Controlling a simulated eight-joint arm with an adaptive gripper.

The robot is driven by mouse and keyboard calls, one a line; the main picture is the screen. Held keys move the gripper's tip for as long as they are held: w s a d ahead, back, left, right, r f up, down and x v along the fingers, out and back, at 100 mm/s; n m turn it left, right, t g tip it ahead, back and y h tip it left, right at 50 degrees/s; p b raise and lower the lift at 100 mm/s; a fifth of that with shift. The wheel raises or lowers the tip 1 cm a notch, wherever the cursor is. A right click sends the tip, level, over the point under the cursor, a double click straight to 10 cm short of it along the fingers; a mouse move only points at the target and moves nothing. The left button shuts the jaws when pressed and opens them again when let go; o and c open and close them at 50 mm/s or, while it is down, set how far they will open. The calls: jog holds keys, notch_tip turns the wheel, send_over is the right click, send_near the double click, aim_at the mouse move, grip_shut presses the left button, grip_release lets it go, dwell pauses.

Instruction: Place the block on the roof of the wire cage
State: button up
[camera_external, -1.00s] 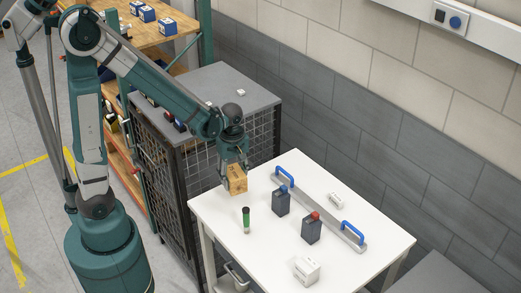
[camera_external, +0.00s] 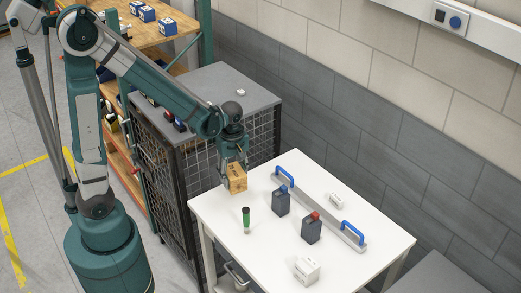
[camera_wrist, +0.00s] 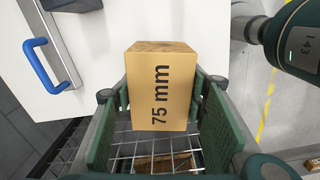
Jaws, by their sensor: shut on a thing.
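In the wrist view the block (camera_wrist: 161,88) shows the print "75 mm" on one face. My gripper (camera_external: 234,166) is shut on the block, with green finger pads on both sides of it in the wrist view (camera_wrist: 160,115). The wire cage (camera_external: 178,170) stands left of the table. Its flat grey roof (camera_external: 215,98) is behind and above the block, and its mesh shows below my fingers in the wrist view.
A small white item (camera_external: 241,92) lies on the roof; most of the roof is bare.

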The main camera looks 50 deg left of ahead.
jog(key=shift+r, duration=0.1)
notch_tip(320, 180, up, 29)
jog(key=w+a+r+n+p, duration=0.1)
jog(key=w+a+p, duration=0.1)
jog(key=w+a, duration=0.8)
jog(key=w+a+r+p, duration=0.15)
jog(key=w+a, duration=0.45)
jog(key=a, duration=0.7)
jog(key=w+a+f+n+p, duration=0.1)
jog(key=w+a, duration=0.2)
jog(key=a, duration=0.8)
jog(key=w+a+f+p, duration=0.1)
jog(key=w+a+p, duration=0.1)
jog(key=a, duration=1)
notch_tip(320, 180, down, 5)
jog(key=shift+f, duration=0.2)
jog(key=shift+f, duration=2.9)
